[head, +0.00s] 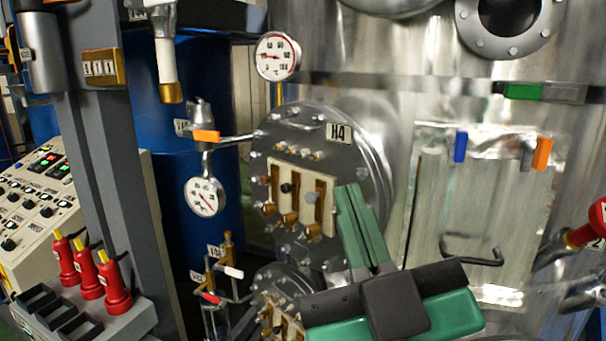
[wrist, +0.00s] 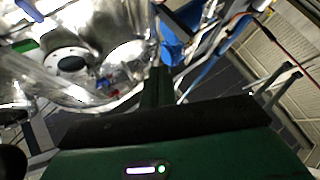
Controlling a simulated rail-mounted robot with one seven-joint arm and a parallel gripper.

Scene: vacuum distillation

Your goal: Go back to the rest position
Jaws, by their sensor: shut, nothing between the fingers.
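My gripper (head: 350,195) is in the lower middle of the head view, with green fingers and a black and green body. Its fingers are together with nothing between them, and they point up in the picture in front of the round H4 flange (head: 372,165). I cannot tell whether the fingertips touch anything. In the wrist view my gripper (wrist: 157,75) shows as a narrow green finger shape above its dark body. The rest position itself is not marked in either view.
A large steel vessel (head: 400,75) fills the back. Gauges (head: 277,56) and valves stand left of the flange. Red-handled parts (head: 115,285) sit in a rack at lower left, beside a control panel (head: 38,200). The wrist view shows a railing (wrist: 275,78) at right.

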